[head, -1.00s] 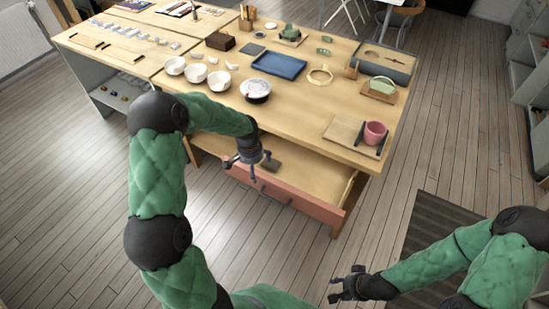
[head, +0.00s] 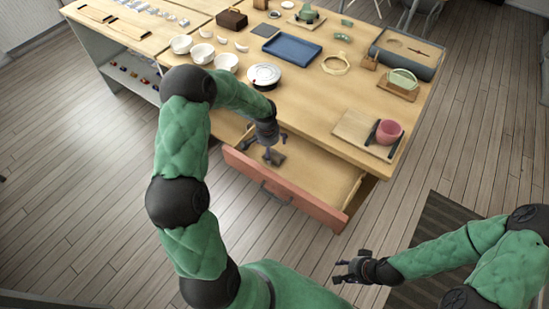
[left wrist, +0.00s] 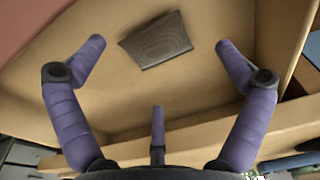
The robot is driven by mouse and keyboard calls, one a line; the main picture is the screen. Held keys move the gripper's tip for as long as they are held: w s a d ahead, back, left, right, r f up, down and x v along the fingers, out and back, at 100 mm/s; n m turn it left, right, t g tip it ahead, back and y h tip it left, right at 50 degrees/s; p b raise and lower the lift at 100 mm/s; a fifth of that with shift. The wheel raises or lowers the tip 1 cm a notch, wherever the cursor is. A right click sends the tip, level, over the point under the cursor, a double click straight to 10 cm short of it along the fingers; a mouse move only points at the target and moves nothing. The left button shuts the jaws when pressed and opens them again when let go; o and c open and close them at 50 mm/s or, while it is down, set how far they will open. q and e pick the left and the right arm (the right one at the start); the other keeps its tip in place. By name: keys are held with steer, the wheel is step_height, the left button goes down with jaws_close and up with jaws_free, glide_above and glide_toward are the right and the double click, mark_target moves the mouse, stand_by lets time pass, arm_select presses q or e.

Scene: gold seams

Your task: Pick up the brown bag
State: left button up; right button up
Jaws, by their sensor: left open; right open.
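A small, flat, dark grey-brown piece, seemingly the brown bag (head: 275,159), lies on the floor of the open drawer (head: 312,182). In the left wrist view the bag (left wrist: 155,40) lies beyond and between the spread fingers, nearer the top of the picture. My left gripper (head: 264,146) points down over the drawer, open and empty, and partly hides the bag in the head view. No finger visibly touches the bag. My right gripper (head: 353,268) is open and empty, low in front of the table at the right.
The drawer's reddish front (head: 285,190) and pale side walls border the bag. The tabletop (head: 315,105) overhangs the drawer's back. It carries white bowls, a blue tray (head: 286,47) and a pink cup (head: 389,132). The drawer's right part is clear.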

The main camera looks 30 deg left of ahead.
mark_target(274, 155)
arm_select(q)
steer(key=f, duration=0.1)
steer(key=f+b, duration=0.1)
steer(key=f, duration=0.1)
steer(key=w+d+f+b, duration=0.1)
steer(key=shift+w+f, duration=0.1)
steer(key=shift+f, duration=0.1)
steer(key=shift+a+f, duration=0.1)
steer(key=shift+f, duration=0.25)
steer(key=c, duration=1.7)
